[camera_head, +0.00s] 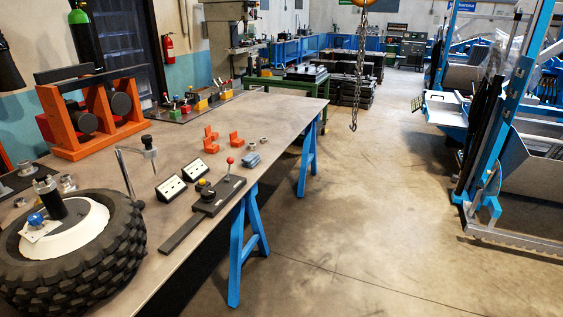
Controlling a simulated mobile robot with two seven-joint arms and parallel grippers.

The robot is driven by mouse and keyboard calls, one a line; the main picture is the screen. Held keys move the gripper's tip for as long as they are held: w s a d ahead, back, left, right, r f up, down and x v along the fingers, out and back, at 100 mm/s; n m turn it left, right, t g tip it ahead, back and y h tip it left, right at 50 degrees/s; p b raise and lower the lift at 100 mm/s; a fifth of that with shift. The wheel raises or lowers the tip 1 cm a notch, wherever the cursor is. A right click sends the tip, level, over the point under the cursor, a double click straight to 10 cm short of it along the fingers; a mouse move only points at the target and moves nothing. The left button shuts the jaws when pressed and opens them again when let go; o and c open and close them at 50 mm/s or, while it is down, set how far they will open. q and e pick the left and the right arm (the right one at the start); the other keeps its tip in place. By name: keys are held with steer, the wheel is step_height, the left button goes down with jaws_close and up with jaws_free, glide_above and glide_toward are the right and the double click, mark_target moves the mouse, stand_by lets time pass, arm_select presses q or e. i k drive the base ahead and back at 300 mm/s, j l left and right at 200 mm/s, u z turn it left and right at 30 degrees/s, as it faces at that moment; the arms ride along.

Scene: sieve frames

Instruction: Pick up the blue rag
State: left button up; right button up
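A small blue-grey folded-looking item (251,160), which may be the blue rag, lies on the grey workbench (270,117) near its right edge. It sits just beyond a black control box with a red-knobbed lever (229,176). It is too small to tell for sure that it is cloth. A brighter blue piece (36,219) shows on top of the hub of the tyre at the lower left; it looks like a cap or fitting. Neither of my grippers is in view.
A large black tyre (90,262) fills the bench's near left. White-faced boxes (171,189), orange blocks (210,139) and an orange stand (75,145) also occupy the bench. Blue trestle legs (244,250) support it. Open concrete floor (360,230) lies right; a hook (353,122) hangs above it.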

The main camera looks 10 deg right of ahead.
mark_target(250, 161)
steer(key=i+l+u, duration=0.1)
steer(key=u, duration=0.3)
steer(key=i+l+u, duration=0.15)
steer(key=u, duration=0.25)
steer(key=i+l+u, duration=0.15)
steer(key=l, duration=0.15)
steer(key=i+l+u, duration=0.25)
steer(key=l, duration=0.35)
steer(key=i+l, duration=0.15)
steer(key=l, duration=0.2)
steer(key=i+l, duration=0.15)
steer(key=l, duration=0.2)
steer(key=i+l, duration=0.15)
steer(key=l, duration=0.2)
steer(key=i+l+u, duration=0.1)
steer(key=l, duration=0.25)
steer(key=i+l, duration=0.15)
steer(key=l, duration=0.2)
steer(key=i+l, duration=0.15)
steer(key=l, duration=0.2)
